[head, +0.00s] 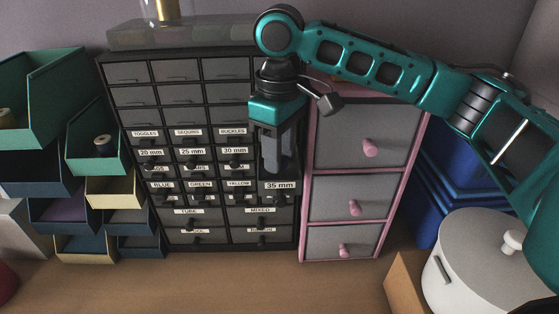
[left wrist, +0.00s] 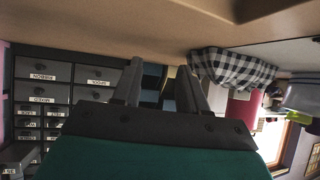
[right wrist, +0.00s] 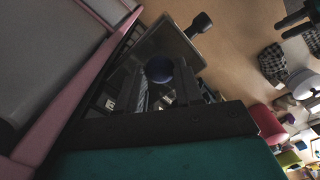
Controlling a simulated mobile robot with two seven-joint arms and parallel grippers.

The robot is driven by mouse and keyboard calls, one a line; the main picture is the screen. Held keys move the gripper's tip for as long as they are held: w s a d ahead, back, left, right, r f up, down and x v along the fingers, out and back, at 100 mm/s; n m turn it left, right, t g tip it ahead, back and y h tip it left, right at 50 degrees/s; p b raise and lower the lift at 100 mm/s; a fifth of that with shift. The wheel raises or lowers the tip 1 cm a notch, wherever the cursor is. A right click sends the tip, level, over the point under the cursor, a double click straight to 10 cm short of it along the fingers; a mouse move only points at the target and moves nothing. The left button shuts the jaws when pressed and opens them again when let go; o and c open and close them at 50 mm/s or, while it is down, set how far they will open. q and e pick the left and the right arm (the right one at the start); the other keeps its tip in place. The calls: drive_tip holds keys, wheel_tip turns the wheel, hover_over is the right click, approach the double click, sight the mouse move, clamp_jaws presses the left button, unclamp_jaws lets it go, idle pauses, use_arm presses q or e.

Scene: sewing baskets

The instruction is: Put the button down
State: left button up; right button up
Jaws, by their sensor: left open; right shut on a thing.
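The button (right wrist: 159,70) is a round, dark blue disc in the right wrist view. My right gripper (right wrist: 160,80) is shut on it, holding it between the fingertips. In the head view this gripper (head: 277,168) points down just above the drawer labelled 35 mm (head: 279,185), which stands pulled out from the dark cabinet; the button is hidden there. The open drawer also shows around and beyond the button in the right wrist view (right wrist: 178,42). I cannot tell whether the button touches it. My left gripper (left wrist: 158,80) is open and empty, outside the head view.
The dark cabinet (head: 128,100) has several labelled small drawers. A grey drawer unit with pink edges (head: 357,183) stands close to its right. Stacked open bins (head: 92,150) stand at the left, a white pot (head: 475,270) at the right. The front tabletop (head: 230,285) is mostly clear.

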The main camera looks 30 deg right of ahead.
drive_tip(key=shift+f, duration=1.25)
drive_tip(key=o, duration=0.8)
drive_tip(key=shift+f, duration=0.1)
wheel_tip(320, 180, up, 12)
